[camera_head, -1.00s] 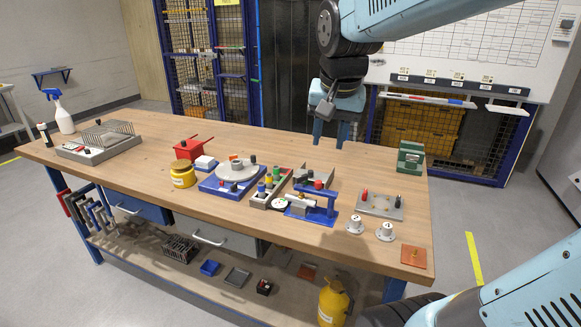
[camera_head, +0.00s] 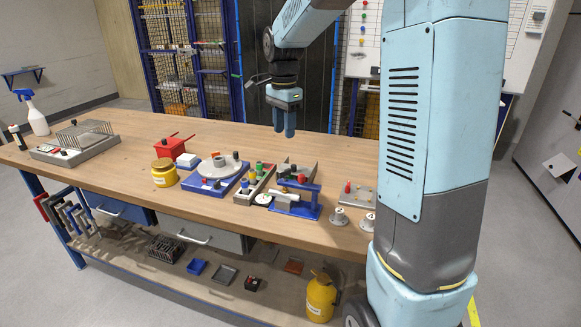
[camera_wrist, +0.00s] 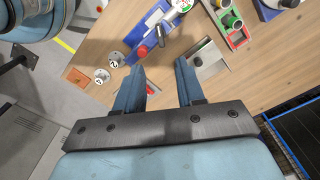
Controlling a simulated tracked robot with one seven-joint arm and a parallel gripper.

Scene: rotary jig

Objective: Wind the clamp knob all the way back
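The rotary jig, a blue base (camera_head: 205,186) with a round grey turntable (camera_head: 221,168), stands mid-table in the head view. A dark knob (camera_head: 217,184) is at its front and another dark piece on its disc. I cannot tell for certain which knob is the clamp knob. A corner of a blue base with a black knob (camera_wrist: 289,3) shows at the wrist view's top right. My gripper (camera_head: 285,133) hangs above the table's back part, pointing down, touching nothing. In the wrist view the fingers (camera_wrist: 159,72) are apart with nothing between them.
A blue fixture (camera_head: 296,203) with a red-tipped lever (camera_wrist: 142,51) stands right of the jig. A tray of coloured knobs (camera_head: 256,182) lies between them. A grey plate with a black knob (camera_wrist: 207,60) is near the right finger. The back of the table (camera_head: 215,138) is clear.

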